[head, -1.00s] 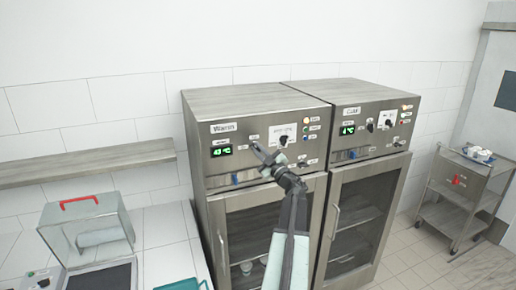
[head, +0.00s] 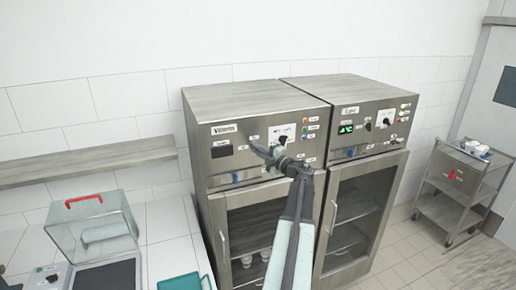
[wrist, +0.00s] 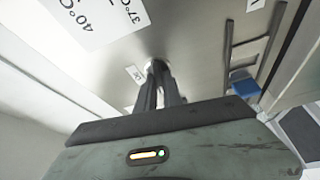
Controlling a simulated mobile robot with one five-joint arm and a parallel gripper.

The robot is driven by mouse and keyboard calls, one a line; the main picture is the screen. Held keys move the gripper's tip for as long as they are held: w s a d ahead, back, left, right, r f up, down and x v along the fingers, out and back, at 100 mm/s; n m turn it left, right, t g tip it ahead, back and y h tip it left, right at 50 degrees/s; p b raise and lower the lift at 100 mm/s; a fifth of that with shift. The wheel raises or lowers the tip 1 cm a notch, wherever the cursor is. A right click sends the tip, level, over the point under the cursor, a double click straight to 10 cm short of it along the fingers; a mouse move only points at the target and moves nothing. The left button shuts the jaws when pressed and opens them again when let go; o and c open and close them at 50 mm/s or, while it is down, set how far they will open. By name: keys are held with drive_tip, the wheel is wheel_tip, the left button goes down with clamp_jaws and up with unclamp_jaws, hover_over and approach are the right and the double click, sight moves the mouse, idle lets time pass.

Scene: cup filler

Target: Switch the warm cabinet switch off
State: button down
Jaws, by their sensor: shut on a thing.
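The warm cabinet (head: 265,187) is the left of two steel cabinets in the head view, with its name plate at the upper left of the panel. Its display (head: 222,151) is dark. My gripper (head: 255,148) is at this panel, right of the display. In the wrist view my gripper (wrist: 157,75) is shut on the warm cabinet switch (wrist: 155,63), a small light-metal piece mostly hidden between the fingers. The fingers and arm hide its position.
The cold cabinet (head: 340,215) stands on the right with a lit green display. A steel trolley (head: 460,185) is at the far right. A counter with a clear box with a red handle (head: 90,235) is on the left. A shelf (head: 85,165) runs along the wall.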

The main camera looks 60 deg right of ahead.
idle(0.6)
drive_tip(key=c, duration=1.5)
unclamp_jaws()
drive_tip(key=v, duration=0.8)
